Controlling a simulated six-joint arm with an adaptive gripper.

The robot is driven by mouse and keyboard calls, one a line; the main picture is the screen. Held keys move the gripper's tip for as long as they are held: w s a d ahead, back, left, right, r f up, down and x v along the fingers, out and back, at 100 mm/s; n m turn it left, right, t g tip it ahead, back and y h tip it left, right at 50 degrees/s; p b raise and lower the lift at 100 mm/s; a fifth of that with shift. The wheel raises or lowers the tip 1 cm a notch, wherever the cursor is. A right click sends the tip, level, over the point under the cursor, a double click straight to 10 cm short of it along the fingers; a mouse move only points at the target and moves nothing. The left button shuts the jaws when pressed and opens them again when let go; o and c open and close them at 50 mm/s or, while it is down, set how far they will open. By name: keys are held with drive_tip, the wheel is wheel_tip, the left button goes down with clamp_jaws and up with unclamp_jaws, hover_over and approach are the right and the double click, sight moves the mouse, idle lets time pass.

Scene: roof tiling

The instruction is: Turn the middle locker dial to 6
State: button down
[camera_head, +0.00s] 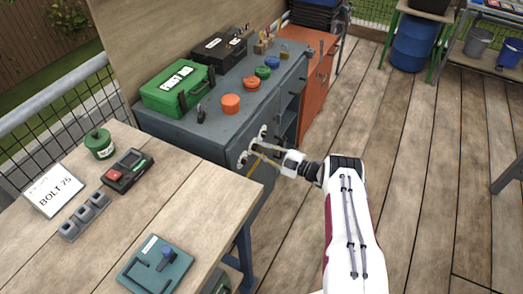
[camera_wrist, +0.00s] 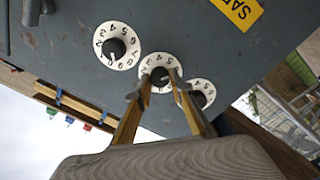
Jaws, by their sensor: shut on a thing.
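The blue-grey locker (camera_head: 190,138) has three white numbered dials with black knobs on its front, shown close up in the wrist view. The middle dial (camera_wrist: 152,65) sits between an upper-left dial (camera_wrist: 110,55) and a lower-right dial (camera_wrist: 208,86). My gripper (camera_wrist: 160,80) has its two fingers on either side of the middle dial's black knob (camera_wrist: 160,74), shut on it. The fingers hide part of the middle dial's rim, and I cannot tell which number it points to. In the head view my gripper (camera_head: 261,152) is at the locker front and partly covers the dials.
A wooden table (camera_head: 130,212) with a teal box (camera_head: 155,268) stands close to the left of my arm. A green first aid box (camera_head: 177,90) and coloured round pieces sit on the locker. An orange cabinet (camera_head: 318,85) stands behind.

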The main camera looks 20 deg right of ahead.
drive_tip(key=c, duration=1.8)
unclamp_jaws()
drive_tip(key=shift+v, duration=6.05)
drive_tip(key=shift+w+f, duration=0.1)
